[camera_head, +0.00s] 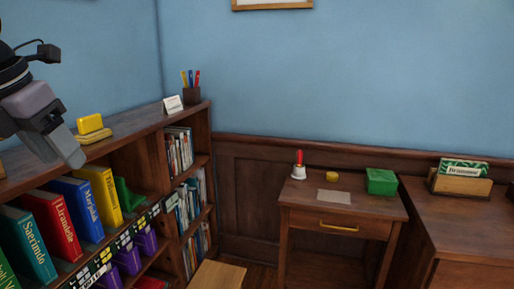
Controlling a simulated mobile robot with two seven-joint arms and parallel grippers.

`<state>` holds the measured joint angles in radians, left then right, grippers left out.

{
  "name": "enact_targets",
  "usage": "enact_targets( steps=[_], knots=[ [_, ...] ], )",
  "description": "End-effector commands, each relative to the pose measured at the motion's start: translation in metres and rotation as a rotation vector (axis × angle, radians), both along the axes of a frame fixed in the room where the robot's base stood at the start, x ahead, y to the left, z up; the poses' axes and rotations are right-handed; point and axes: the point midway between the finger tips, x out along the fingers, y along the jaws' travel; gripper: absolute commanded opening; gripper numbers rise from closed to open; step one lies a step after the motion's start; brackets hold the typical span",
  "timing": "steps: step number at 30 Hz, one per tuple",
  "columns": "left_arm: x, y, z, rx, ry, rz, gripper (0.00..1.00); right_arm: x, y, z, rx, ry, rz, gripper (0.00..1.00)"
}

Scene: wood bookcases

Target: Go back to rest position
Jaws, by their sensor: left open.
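My left gripper (52,140) shows at the upper left, in the air in front of the wood bookcase (150,122) and above its row of books. It is open, and I see nothing between its fingers. Below it stand a teal book (27,245), a red book (53,224), a blue book (80,208) and a yellow book (103,192) on the shelf. My right gripper is not in view.
A yellow object (90,124) and a pencil cup (192,95) stand on the bookcase top. A small desk (343,208) bears a bell (299,170) and a green box (381,181). A wooden stool or seat (217,275) is at the bottom. Another desk (460,222) stands at right.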

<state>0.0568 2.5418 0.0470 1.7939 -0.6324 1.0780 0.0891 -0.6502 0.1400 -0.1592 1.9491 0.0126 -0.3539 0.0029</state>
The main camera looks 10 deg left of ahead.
Motion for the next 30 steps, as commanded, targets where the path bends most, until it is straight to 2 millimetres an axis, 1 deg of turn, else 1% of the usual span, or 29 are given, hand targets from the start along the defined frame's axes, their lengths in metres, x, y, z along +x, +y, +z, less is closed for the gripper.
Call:
enact_targets(
  steps=[3, 8, 14, 21, 26, 30],
  knots=[
    [0.009, -0.001, -0.024, -0.135, -0.011, 0.001, 0.55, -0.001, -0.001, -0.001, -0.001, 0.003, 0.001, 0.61],
    [0.022, -0.005, -0.057, -0.341, -0.031, 0.020, 0.55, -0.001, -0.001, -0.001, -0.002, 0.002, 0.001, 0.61],
    [0.036, -0.011, -0.106, -0.647, -0.062, 0.100, 0.55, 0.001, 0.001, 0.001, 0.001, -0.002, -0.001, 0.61],
    [0.047, -0.016, -0.167, -1.007, -0.094, 0.278, 0.55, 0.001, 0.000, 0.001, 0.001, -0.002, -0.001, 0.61],
    [0.048, -0.019, -0.210, -1.225, -0.108, 0.445, 0.55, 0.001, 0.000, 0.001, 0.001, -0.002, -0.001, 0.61],
    [0.045, -0.021, -0.249, -1.396, -0.112, 0.621, 0.55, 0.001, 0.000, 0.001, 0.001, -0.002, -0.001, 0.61]
  ],
)
